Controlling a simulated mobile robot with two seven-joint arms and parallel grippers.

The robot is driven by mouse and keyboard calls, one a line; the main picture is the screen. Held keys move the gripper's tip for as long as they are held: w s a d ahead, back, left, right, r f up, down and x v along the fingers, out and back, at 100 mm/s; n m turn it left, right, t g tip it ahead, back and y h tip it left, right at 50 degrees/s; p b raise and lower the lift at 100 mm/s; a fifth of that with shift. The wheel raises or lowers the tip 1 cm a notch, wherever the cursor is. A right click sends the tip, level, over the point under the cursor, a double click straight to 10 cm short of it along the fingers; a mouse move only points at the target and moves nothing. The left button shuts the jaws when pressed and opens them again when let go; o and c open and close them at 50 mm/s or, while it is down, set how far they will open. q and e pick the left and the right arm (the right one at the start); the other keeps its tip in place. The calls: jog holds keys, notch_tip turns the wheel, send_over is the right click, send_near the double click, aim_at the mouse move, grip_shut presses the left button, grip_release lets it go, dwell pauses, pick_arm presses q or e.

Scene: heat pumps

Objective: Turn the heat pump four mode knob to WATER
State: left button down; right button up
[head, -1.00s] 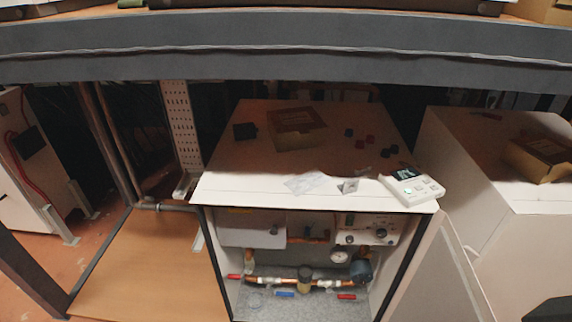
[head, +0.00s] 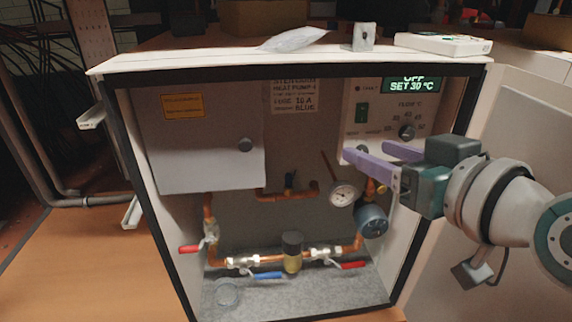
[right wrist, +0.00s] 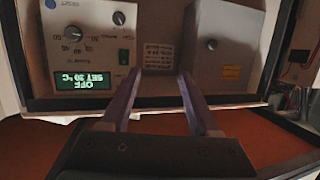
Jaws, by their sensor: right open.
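In the head view, my right gripper's purple fingers overlap the panel's lower part and partly hide the mode knob. My right gripper (head: 367,151) is open and empty in front of the panel. My left gripper is out of view.
A grey box (head: 205,140) with a round knob fills the cabinet's left. Below are a gauge (head: 343,193), copper pipes and red and blue valve handles. The open door (head: 490,150) stands close on the right. A remote-like device (head: 443,43) lies on top.

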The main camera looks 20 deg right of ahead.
jog(key=w+d+f+m+t+h+b, duration=0.25)
jog(key=d+f+h+b, duration=0.2)
jog(key=f+b, duration=0.45)
pick_arm(q)
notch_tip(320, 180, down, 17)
jog(key=b, duration=0.5)
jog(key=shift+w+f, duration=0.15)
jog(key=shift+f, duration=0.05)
pick_arm(e)
jog(key=d+x, duration=0.1)
jog(key=x, duration=0.8)
jog(key=shift+w+d, duration=0.15)
jog(key=shift+d, duration=0.05)
jog(key=shift+f+m, duration=0.15)
jog(key=shift+m, duration=0.1)
jog(key=shift+c, duration=0.4)
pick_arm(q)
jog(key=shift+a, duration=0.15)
pick_arm(e)
grip_shut()
